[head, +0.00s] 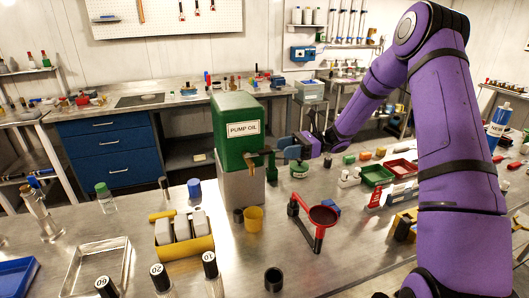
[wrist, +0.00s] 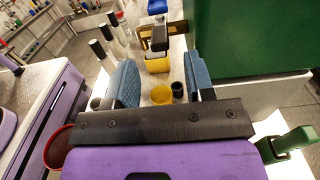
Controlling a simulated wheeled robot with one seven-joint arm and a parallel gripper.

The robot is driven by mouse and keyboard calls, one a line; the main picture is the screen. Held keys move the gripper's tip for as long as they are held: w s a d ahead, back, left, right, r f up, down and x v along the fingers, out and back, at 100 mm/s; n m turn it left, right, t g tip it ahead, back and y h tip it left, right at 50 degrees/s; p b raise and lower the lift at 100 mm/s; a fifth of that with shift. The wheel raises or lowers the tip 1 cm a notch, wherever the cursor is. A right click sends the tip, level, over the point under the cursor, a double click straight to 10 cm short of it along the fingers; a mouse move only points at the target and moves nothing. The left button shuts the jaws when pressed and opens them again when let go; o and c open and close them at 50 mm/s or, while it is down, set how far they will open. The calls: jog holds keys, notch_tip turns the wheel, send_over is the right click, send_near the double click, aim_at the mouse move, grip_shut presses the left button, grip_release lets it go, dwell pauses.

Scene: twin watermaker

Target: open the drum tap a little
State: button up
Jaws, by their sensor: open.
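The green drum (head: 236,125), labelled PUMP OIL, stands on a grey block on the bench. It fills the upper right of the wrist view (wrist: 250,40). Its brass tap (head: 262,158) sticks out low on the front; in the wrist view the tap (wrist: 177,36) shows beyond my fingertips, with a dark lever (wrist: 159,40) on it. My gripper (head: 288,150) is at the drum's front right, close to the tap. In the wrist view my gripper (wrist: 162,78) is open, with blue pads apart and nothing held. Contact with the lever cannot be told.
A yellow cup (head: 253,218) and a small dark cup (head: 238,215) stand below the tap. A yellow holder with white blocks (head: 184,246) is at front left. Several bottles and trays crowd the bench.

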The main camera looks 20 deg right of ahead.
aim_at(272, 150)
jog(key=a, duration=0.7)
jog(key=shift+a, duration=0.35)
grip_shut()
